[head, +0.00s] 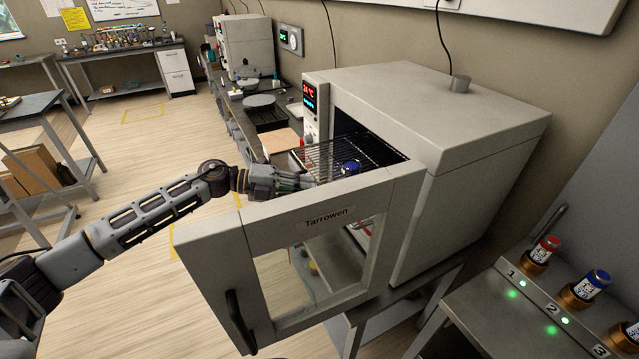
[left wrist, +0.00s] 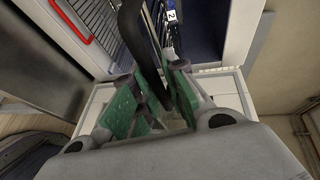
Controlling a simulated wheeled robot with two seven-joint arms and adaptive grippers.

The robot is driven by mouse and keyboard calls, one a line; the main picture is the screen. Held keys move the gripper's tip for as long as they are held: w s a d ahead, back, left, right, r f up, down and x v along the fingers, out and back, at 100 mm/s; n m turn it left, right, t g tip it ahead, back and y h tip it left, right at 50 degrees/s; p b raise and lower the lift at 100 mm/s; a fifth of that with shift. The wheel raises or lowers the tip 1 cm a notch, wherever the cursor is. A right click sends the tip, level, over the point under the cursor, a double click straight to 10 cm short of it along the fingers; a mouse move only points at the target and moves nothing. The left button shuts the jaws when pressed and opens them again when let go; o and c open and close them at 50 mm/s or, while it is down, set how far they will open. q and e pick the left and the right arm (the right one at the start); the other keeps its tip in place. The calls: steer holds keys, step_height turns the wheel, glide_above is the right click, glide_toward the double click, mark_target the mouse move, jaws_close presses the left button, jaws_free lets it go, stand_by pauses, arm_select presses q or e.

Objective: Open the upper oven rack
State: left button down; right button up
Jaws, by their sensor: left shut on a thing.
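The oven (head: 460,110) stands on the bench with its glass-windowed door (head: 320,255) swung open. The upper wire rack (head: 325,153) sticks out of the chamber above the door's top edge. A blue-capped bottle (head: 350,167) is on the rack. My left gripper (head: 308,182) is at the rack's front, just behind the top of the door. In the left wrist view its green pads (left wrist: 162,95) are closed around a black curved bar (left wrist: 135,30), which looks like the rack's handle. The gripper partly hides that front edge. My right gripper is not in view.
A red handle (left wrist: 72,22) shows in the left wrist view. Capped bottles, one red (head: 541,248) and one blue (head: 589,285), stand on a numbered stand at the lower right. The door's black handle (head: 240,318) faces the floor area. Floor left of the door is clear.

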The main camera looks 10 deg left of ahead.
arm_select(q)
steer(key=shift+s+a+f, duration=0.25)
steer(key=shift+s+a, duration=0.35)
steer(key=shift+a, duration=0.1)
steer(key=shift+s+a+f, duration=0.2)
steer(key=shift+s+a, duration=0.4)
steer(key=shift+a, duration=0.05)
steer(key=c, duration=1.5)
jaws_free()
steer(key=v, duration=1.2)
steer(key=shift+w+r, duration=0.15)
steer(key=shift+w, duration=0.05)
